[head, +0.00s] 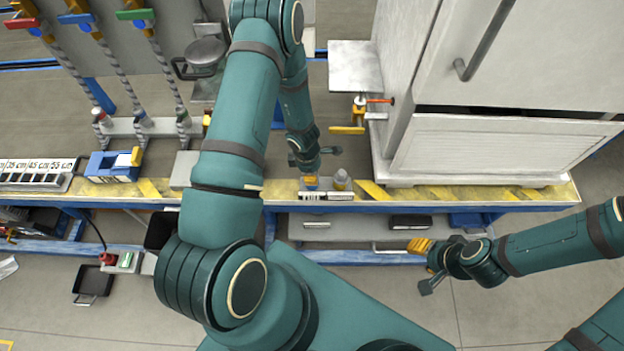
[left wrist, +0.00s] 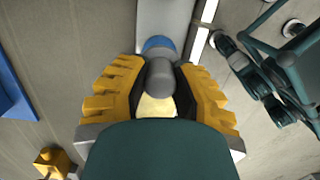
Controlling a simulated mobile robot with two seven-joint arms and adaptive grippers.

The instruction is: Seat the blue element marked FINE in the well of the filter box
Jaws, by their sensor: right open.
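My left gripper (head: 310,183) points down at the front edge of the bench. In the left wrist view its yellow fingers (left wrist: 157,95) stand on either side of a grey rounded part (left wrist: 160,73), with a blue piece (left wrist: 158,44) just beyond it and a pale yellow patch below. I cannot tell whether the fingers grip any of it. No FINE marking is readable, so I cannot identify the element for sure. The filter box and its well are not clearly recognisable. My right gripper (head: 419,246) is open and empty, out in front of the bench.
A grey bottle-like thing (head: 341,180) stands right beside the left gripper. A blue block with a yellow part (head: 112,166) and a tray marked in cm (head: 38,174) are at the left. A large white cabinet (head: 492,150) fills the right of the bench.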

